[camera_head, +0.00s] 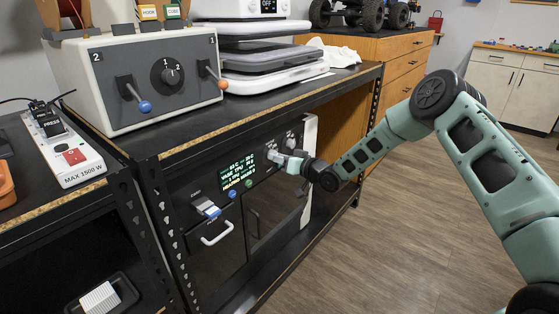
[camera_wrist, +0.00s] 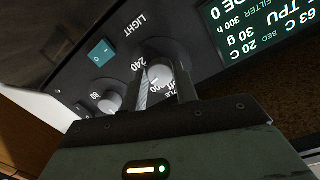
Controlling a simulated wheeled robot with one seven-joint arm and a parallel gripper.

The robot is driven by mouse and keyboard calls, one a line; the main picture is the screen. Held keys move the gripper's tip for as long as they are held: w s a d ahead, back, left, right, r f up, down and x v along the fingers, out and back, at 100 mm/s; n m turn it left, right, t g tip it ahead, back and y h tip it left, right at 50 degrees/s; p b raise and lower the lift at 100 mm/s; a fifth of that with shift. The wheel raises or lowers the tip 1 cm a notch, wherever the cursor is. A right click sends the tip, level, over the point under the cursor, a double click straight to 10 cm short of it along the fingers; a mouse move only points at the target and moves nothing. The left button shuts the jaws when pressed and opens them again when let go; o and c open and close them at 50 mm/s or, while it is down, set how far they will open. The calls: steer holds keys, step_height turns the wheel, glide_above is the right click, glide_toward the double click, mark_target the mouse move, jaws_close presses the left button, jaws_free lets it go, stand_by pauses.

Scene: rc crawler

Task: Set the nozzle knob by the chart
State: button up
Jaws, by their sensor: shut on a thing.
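The nozzle knob (camera_wrist: 160,76) is a pale round knob on the black machine front, with "240" and "off" printed around it in the wrist view. My gripper (camera_wrist: 161,66) has one finger on either side of it and is shut on it. In the head view my gripper (camera_head: 279,157) reaches the panel just right of the lit display (camera_head: 237,172) and partly hides the knobs there. The display also shows in the wrist view (camera_wrist: 250,25), upside down, with "TPU", "30 g" and "20 C" legible. I cannot make out a separate chart.
A second knob (camera_wrist: 109,102) marked "80" and a teal switch (camera_wrist: 102,53) by "LIGHT" sit close to my fingers. The black machine (camera_head: 262,205) stands under a dark bench (camera_head: 240,112) whose edge overhangs it. Open floor (camera_head: 385,240) lies at right.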

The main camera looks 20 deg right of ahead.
steer(key=shift+d+m, duration=0.1)
steer(key=shift+m, duration=0.9)
steer(key=o, duration=1)
steer(key=shift+c, duration=0.2)
steer(key=v, duration=1.7)
steer(key=shift+d+p, duration=0.25)
steer(key=shift+p, duration=0.2)
steer(key=shift+s, duration=0.1)
steer(key=shift+r, duration=0.1)
